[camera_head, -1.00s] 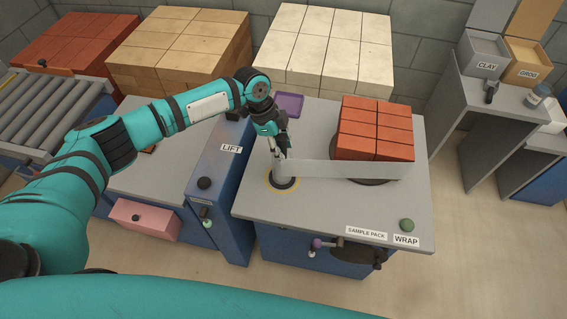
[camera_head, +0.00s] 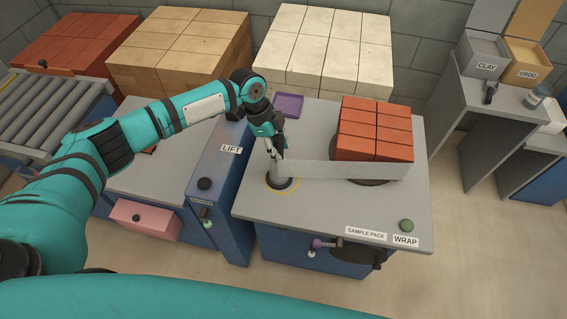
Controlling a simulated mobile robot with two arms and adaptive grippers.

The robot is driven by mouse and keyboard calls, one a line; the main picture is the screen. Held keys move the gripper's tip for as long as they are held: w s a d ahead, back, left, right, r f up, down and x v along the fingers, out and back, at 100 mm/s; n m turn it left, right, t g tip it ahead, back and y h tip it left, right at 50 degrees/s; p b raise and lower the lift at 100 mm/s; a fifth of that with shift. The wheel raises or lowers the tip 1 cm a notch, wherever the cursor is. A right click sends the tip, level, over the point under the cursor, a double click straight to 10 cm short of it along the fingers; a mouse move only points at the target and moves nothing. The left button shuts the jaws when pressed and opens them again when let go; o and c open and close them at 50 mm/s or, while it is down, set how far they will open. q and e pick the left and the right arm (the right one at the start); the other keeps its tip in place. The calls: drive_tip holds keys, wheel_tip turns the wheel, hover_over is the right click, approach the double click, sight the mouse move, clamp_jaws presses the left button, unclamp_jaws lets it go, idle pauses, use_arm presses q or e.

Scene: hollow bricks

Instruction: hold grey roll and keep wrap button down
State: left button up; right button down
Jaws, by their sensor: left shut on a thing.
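The grey roll (camera_head: 282,172) stands upright on a dark round base with a yellow ring, at the left of the grey wrapping table (camera_head: 300,222). My left gripper (camera_head: 275,155) reaches down from above and is shut on the roll's top end; its fingers partly hide that end. A pale film (camera_head: 335,170) runs from the roll to the red brick stack (camera_head: 375,135) on a dark round turntable (camera_head: 358,181). The green wrap button (camera_head: 406,225) is at the table's front right with nothing on it. My right gripper is not in view.
A purple tray (camera_head: 288,105) lies behind the roll. The blue lift cabinet (camera_head: 222,165) stands to the left. A purple-knobbed part (camera_head: 318,244) and dark fittings stick out from the table's front. Brick stacks (camera_head: 325,45) stand behind. The table's front middle is clear.

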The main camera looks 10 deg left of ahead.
use_arm(q)
drive_tip(key=shift+s+a, duration=0.15)
drive_tip(key=shift+a, duration=0.45)
drive_tip(key=shift+s+a+p, duration=0.1)
drive_tip(key=shift+a+p, duration=0.25)
drive_tip(key=shift+a, duration=0.05)
drive_tip(key=shift+a+f, duration=0.1)
drive_tip(key=shift+a, duration=0.05)
drive_tip(key=shift+s+f, duration=0.1)
drive_tip(key=shift+s, duration=0.05)
idle(0.8)
